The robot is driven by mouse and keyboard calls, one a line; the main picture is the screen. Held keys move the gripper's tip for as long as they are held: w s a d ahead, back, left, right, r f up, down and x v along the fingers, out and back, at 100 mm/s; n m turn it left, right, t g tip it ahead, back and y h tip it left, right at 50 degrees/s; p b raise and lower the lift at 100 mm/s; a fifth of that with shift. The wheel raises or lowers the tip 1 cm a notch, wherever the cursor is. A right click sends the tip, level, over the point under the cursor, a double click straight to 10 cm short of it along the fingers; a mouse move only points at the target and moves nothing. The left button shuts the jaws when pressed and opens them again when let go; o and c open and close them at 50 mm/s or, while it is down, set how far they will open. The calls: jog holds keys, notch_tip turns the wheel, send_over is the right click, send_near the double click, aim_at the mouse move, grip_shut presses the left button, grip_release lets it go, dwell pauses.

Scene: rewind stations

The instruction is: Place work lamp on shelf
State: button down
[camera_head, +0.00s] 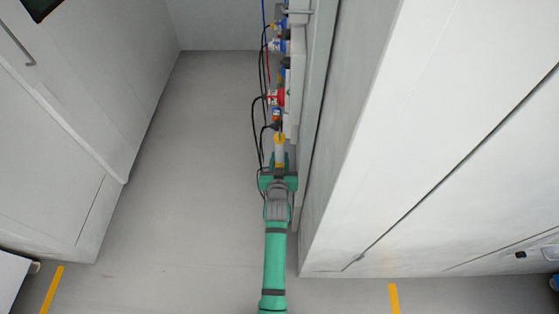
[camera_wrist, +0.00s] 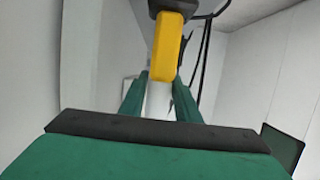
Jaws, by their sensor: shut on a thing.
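The work lamp appears to be the piece with a yellow top and a pale body (camera_head: 279,150), at the end of my green arm in the head view. In the wrist view its yellow part (camera_wrist: 166,50) rises above my fingers. My gripper (camera_head: 279,164) is shut on it; in the wrist view my green fingers (camera_wrist: 160,88) stand on either side of the pale body. The shelf is not clearly made out; a narrow pale ledge with equipment runs along the wall ahead, and I cannot tell whether the lamp touches it.
A row of red, blue and white fittings (camera_head: 278,97) with black cables (camera_head: 256,110) lies just beyond my gripper. A tall pale wall panel (camera_head: 350,130) stands close on the right. Grey floor (camera_head: 190,160) is clear to the left, up to white cabinets (camera_head: 85,110).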

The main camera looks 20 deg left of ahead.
jog(key=shift+f, duration=0.6)
jog(key=shift+f, duration=0.15)
jog(key=c, duration=1.3)
grip_release()
jog(key=shift+c, duration=0.2)
